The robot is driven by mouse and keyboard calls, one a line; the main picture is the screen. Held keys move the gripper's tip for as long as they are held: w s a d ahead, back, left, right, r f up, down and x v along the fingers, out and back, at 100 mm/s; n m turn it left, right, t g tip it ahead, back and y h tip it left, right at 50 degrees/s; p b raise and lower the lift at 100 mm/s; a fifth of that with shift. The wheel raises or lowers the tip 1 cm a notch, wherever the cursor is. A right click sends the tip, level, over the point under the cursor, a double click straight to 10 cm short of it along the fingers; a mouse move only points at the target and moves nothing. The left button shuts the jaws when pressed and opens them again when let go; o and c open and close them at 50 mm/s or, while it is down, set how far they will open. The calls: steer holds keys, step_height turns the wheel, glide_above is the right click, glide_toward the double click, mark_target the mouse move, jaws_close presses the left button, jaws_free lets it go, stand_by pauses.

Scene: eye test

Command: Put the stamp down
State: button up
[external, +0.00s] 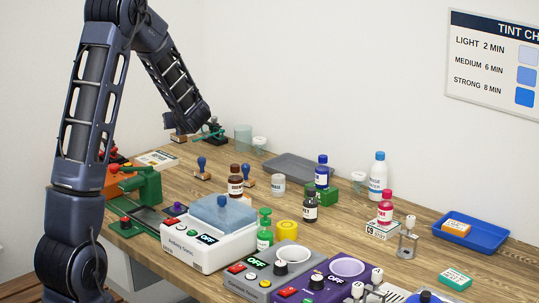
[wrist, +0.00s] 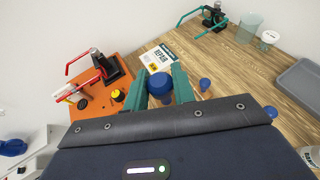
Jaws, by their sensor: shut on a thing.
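My gripper (wrist: 163,90) has green fingers and is shut on a blue-handled stamp. The handle's round top (wrist: 159,84) shows between the fingers in the wrist view. In the external view a wooden block (external: 178,137) beside the end of my forearm looks like this stamp's base, held in the air; my fingers cannot be made out there. Two more blue-handled stamps, one nearer the booklet (external: 202,170) and one further right (external: 249,179), stand upright on the wooden table (external: 350,222). They also show right of my gripper in the wrist view (wrist: 204,84).
A repair booklet (wrist: 158,58) lies beyond my gripper. An orange board (wrist: 97,100) with a red-armed stand is to the left. A teal-armed stand (wrist: 212,18), beaker (wrist: 249,27) and jar (wrist: 267,40) are behind. Bare wood lies between booklet and grey tray (wrist: 300,88).

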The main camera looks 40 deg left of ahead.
step_height(320, 180, up, 2)
steer(key=shift+r, duration=0.1)
steer(key=shift+w+a+r, duration=0.15)
steer(key=shift+a+r, duration=0.05)
steer(key=shift+r, duration=0.05)
steer(key=w+a+r+n+g+y, duration=0.1)
steer(key=w+a, duration=0.1)
steer(key=a, duration=0.4)
steer(key=w+a+r+n+g, duration=0.1)
steer(key=w+a+n+g, duration=0.15)
steer(key=a, duration=0.35)
steer(key=n+g, duration=0.2)
steer(key=g, duration=0.1)
glide_above(156, 158)
steer(key=shift+t, duration=0.25)
step_height(156, 158, down, 19)
steer(key=shift+d+f, duration=0.1)
steer(key=o, duration=1)
steer(key=shift+f, duration=0.15)
